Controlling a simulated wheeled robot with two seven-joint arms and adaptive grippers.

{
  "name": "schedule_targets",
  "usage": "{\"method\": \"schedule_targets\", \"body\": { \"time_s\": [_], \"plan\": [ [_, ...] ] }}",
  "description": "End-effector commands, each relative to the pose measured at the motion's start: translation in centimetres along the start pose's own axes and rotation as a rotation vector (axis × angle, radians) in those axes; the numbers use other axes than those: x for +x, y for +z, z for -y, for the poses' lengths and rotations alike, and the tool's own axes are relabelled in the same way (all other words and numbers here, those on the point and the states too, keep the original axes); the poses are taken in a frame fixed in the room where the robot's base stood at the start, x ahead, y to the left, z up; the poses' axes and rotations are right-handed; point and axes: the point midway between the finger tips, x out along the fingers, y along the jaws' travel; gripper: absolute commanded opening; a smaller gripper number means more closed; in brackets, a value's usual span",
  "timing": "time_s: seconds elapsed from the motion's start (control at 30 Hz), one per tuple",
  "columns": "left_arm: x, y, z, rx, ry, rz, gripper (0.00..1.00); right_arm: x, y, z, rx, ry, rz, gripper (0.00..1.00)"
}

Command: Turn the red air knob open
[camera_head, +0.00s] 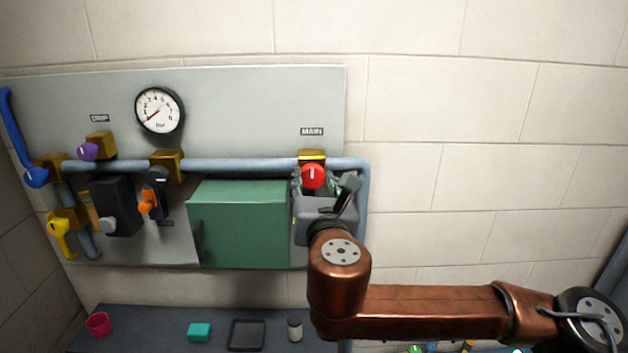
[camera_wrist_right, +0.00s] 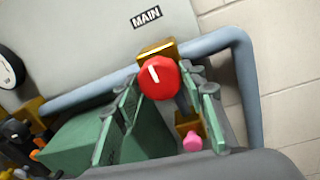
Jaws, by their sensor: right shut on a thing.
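The red air knob (camera_head: 313,176) sits on a brass valve block (camera_head: 312,157) under the MAIN label (camera_head: 312,132). Its white mark points straight up in the head view. My right gripper (camera_head: 325,180) is at the knob, its fingers on either side. In the right wrist view the red knob (camera_wrist_right: 160,78) lies between the fingertips of the right gripper (camera_wrist_right: 166,88), which is shut on it. The mark there tilts slightly left of upright. My left gripper is not in view.
A green box (camera_head: 240,222) stands out from the panel left of my right gripper. A pink knob (camera_wrist_right: 192,141) is below the red one. A gauge (camera_head: 160,110) and blue pipe (camera_head: 235,165) are on the panel. A shelf (camera_head: 130,318) holds small items.

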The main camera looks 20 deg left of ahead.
Motion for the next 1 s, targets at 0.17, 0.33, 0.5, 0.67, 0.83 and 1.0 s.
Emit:
{"method": "schedule_targets", "body": {
  "time_s": [0.17, 0.33, 0.5, 0.67, 0.83, 1.0],
  "plan": [
    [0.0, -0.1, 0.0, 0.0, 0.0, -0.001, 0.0, 0.0, 0.0, 0.0, 0.0, 0.001, 0.001, 0.15],
    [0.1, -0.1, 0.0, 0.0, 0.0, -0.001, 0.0, 0.0, 0.0, 0.0, 0.006, 0.001, 0.001, 0.14],
    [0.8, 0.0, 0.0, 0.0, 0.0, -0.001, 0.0, 0.0, -0.2, 0.1, 0.047, 0.001, 0.006, 0.14],
    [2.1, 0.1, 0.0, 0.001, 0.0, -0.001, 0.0, 0.0, -0.4, 0.1, 0.133, 0.003, 0.016, 0.14],
    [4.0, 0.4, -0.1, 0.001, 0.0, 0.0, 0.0, 0.0, -0.5, 0.1, 0.272, 0.006, 0.031, 0.14],
    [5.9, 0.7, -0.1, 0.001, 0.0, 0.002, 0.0, 0.0, -0.6, 0.1, 0.433, 0.008, 0.046, 0.14]
  ]
}}
